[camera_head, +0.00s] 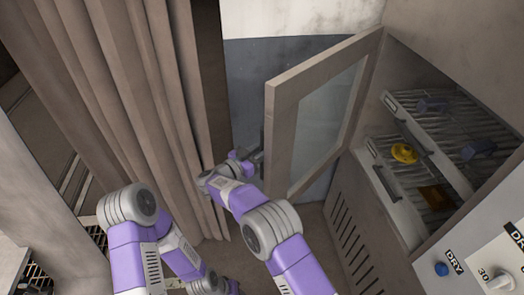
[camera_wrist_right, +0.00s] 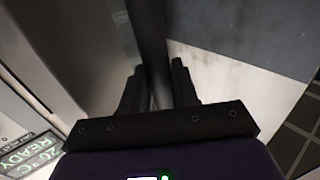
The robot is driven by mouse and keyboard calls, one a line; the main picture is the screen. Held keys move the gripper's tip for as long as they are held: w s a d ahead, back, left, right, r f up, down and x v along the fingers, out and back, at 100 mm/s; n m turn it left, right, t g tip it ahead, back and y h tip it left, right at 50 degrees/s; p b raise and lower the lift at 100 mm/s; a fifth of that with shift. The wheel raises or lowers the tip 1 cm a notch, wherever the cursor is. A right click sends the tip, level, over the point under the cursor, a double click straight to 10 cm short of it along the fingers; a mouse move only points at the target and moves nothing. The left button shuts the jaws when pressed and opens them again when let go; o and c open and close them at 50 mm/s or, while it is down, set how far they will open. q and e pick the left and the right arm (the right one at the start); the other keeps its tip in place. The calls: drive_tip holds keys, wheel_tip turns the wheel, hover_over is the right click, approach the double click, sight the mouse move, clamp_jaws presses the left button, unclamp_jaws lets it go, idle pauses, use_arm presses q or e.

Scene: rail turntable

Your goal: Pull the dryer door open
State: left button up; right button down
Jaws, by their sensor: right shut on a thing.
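The dryer door (camera_head: 275,125) is a beige frame with a glass pane, and it stands swung wide open from the dryer cabinet (camera_head: 345,215). My right gripper (camera_head: 252,158) is at the door's free edge in the head view. In the right wrist view its two dark fingers (camera_wrist_right: 158,90) are closed around a dark upright bar, the door handle (camera_wrist_right: 150,45). The head view shows little of the handle behind the gripper.
Wire racks (camera_head: 450,125) inside the dryer hold a yellow round part (camera_head: 404,153) and dark blocks. Brown curtains (camera_head: 150,90) hang close left of my right arm. A control panel (camera_head: 480,260) with a blue button and dial is at lower right.

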drive_tip(key=shift+w+d+r, duration=0.2)
drive_tip(key=shift+d+r, duration=0.15)
drive_tip(key=shift+d, duration=0.2)
drive_tip(key=c, duration=1.2)
unclamp_jaws()
drive_tip(key=shift+o, duration=1.4)
drive_tip(key=shift+w+d+f, duration=0.15)
drive_tip(key=shift+d+f, duration=0.05)
drive_tip(key=shift+d, duration=0.05)
drive_tip(key=v, duration=0.8)
drive_tip(key=shift+a, duration=0.15)
drive_tip(key=shift+w, duration=0.1)
drive_tip(key=shift+c, duration=0.3)
